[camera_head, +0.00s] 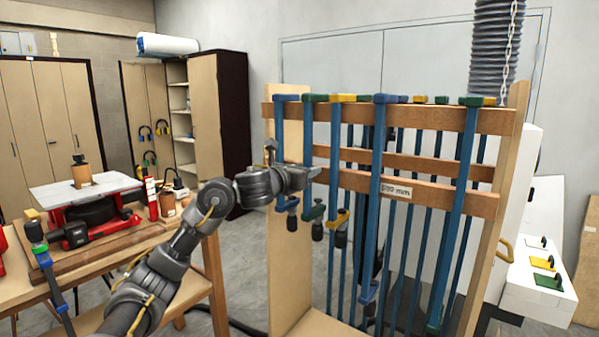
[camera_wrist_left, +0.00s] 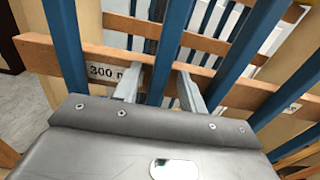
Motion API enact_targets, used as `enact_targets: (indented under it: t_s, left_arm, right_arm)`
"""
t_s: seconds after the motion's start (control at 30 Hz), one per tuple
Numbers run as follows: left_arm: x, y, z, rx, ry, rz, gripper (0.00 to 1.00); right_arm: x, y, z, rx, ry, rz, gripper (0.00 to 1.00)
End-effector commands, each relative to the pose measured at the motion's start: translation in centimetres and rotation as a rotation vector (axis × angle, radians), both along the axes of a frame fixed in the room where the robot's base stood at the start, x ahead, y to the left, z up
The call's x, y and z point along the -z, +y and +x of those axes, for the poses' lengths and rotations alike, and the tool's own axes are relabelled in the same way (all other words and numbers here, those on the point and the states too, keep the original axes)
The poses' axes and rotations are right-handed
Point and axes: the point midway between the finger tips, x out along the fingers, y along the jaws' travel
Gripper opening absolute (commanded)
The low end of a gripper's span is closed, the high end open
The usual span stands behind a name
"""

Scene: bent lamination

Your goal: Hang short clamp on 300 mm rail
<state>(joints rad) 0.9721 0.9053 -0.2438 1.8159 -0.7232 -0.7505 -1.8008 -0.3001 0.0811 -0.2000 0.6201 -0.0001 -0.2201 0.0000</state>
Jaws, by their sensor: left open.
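The 300 mm rail (camera_wrist_left: 222,91) is a wooden crossbar with a "300 m..." label (camera_wrist_left: 103,72) in the left wrist view. Short clamps hang at the rack's left end: a blue-headed one (camera_head: 287,98) and a green-headed one (camera_head: 313,98), their lower jaws showing below my gripper. My left gripper (camera_head: 308,172) is at the rack's left end, in front of these clamps, and hides part of their bars. In the left wrist view its open fingers (camera_wrist_left: 157,88) lie on either side of a blue clamp bar (camera_wrist_left: 170,40); contact cannot be told. My right gripper is not in view.
Longer blue clamps (camera_head: 374,200) fill the wooden rack to the right, beside a "500 mm" label (camera_head: 396,190). A white cabinet (camera_head: 540,285) stands right.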

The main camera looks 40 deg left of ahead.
Motion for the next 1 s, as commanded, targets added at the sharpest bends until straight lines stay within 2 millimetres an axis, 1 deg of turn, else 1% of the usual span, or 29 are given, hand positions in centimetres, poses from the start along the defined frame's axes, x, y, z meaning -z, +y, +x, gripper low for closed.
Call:
enact_targets:
  t_s: [0.17, 0.3, 0.5, 0.6, 0.7, 1.0]
  left_arm:
    - [0.0, 0.1, -2.5, -0.002, -0.004, 0.006, 0.42]
    - [0.0, 0.0, -5.5, -0.002, -0.005, 0.007, 0.42]
    - [-0.1, -0.1, -8.9, -0.002, -0.005, 0.004, 0.42]
    - [-0.2, -0.1, -9.9, -0.002, -0.005, 0.002, 0.42]
    - [-0.2, -0.2, -10.4, -0.001, -0.005, 0.000, 0.42]
    - [-0.2, -0.2, -10.6, -0.001, -0.004, -0.002, 0.42]
  right_arm:
    - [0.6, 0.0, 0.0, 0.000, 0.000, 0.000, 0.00]
    - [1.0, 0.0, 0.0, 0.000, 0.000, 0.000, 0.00]
    - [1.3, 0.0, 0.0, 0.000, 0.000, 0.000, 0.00]
    - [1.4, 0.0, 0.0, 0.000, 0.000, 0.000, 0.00]
    - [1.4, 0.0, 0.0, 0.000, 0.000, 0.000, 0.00]
    - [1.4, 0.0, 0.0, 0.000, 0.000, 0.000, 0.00]
